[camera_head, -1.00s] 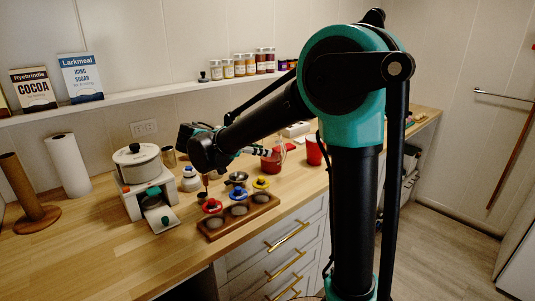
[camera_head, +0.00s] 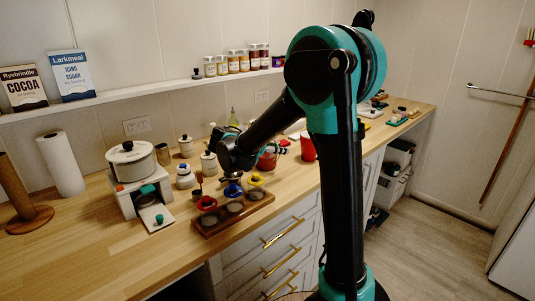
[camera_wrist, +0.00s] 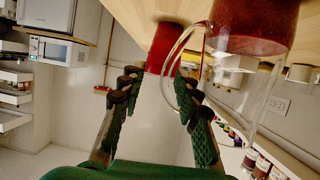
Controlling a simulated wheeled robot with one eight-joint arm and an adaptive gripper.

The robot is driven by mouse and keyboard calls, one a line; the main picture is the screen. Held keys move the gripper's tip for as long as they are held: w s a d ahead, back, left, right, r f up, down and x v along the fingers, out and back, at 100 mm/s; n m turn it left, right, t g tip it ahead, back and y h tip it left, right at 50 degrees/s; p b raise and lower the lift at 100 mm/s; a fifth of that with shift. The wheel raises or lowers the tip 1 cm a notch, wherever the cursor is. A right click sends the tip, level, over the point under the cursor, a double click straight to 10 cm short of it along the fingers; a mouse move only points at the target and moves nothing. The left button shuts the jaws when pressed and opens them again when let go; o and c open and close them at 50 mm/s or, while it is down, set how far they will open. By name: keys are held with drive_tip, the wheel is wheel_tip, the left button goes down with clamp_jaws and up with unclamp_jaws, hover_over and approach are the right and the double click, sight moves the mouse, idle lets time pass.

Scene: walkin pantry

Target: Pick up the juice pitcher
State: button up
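The juice pitcher (camera_wrist: 258,28) is clear with red juice in it. In the wrist view it is at the upper right, upside down in the picture, with its clear handle (camera_wrist: 176,92) towards my gripper (camera_wrist: 157,98). My gripper is open; its right finger overlaps the handle in the picture, and I cannot tell if they touch. Nothing is held. In the head view the pitcher (camera_head: 268,159) stands on the wooden counter, partly hidden by my arm. My fingers are mostly hidden there.
A red cup (camera_head: 308,148) stands right of the pitcher and also shows in the wrist view (camera_wrist: 164,46). A wooden tray (camera_head: 207,228) with colored-knob pieces is at the counter's front. The left counter is partly clear.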

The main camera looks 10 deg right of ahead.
drive_tip(key=x, duration=0.4)
drive_tip(key=shift+w+d+f, duration=0.1)
drive_tip(key=shift+w, duration=0.3)
drive_tip(key=shift+c, duration=0.2)
clamp_jaws()
